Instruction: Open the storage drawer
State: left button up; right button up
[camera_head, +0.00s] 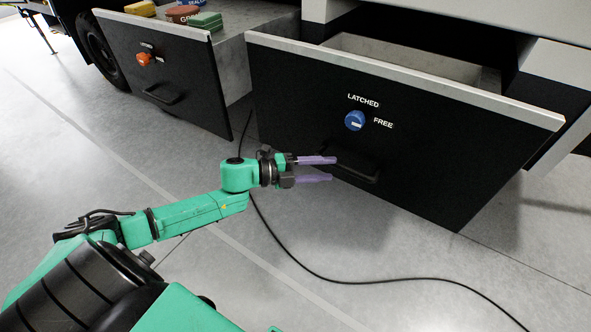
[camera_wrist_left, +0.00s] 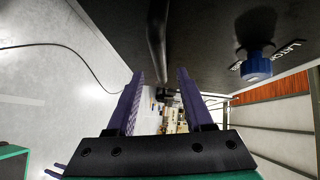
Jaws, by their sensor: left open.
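The storage drawer (camera_head: 300,110) with a black front and pale top edge is pulled out from the chassis at the right of the head view; its inside shows from above. A blue knob (camera_head: 354,120) sits on its front beside the labels LATCHED and FREE; the knob also shows in the left wrist view (camera_wrist_left: 256,64). A dark handle (camera_head: 356,172) is low on the front. My left gripper (camera_head: 332,168) has its purple fingers apart at the handle's left end. In the left wrist view the handle (camera_wrist_left: 158,45) lies ahead of the open fingers. Contact cannot be told.
A second drawer (camera_head: 165,75) with an orange knob (camera_head: 143,59) is also pulled out at the left, with several colored items at its top. A black cable (camera_head: 300,262) runs over the grey floor. Floor in front of the drawers is otherwise clear.

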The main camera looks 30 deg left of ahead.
pick_arm(q)
jog(key=p+v, duration=0.1)
jog(key=v, duration=0.8)
jog(key=a+f+n+t+y+p, duration=0.25)
jog(key=a+f+n+y, duration=0.45)
jog(key=a+f+n, duration=0.35)
jog(key=s+a+f+n+g+y+p, duration=0.1)
jog(key=s+a+f+n+y, duration=0.15)
jog(key=f, duration=0.45)
jog(key=s+a+f+n+g+y, duration=0.2)
jog(key=s+a+f+n, duration=0.15)
jog(key=f, duration=0.45)
jog(key=s+d+f+n+g+y+p, duration=0.1)
jog(key=s+d+f+n+g+y, duration=0.2)
jog(key=s+f, duration=0.75)
jog(key=s+d+f+n+g, duration=0.1)
jog(key=s+d+f+g, duration=0.1)
jog(key=s+d, duration=0.2)
jog(key=s+d+f+n+g+h+p, duration=0.1)
jog(key=s+d+f+n+g, duration=0.1)
jog(key=s, duration=0.5)
jog(key=s+d+f+n+g+h, duration=0.1)
jog(key=s+d+f+g, duration=0.1)
jog(key=s+d+f, duration=0.2)
jog(key=shift+s+d+f, duration=0.25)
jog(key=shift+s+d, duration=0.7)
jog(key=shift+d, duration=0.2)
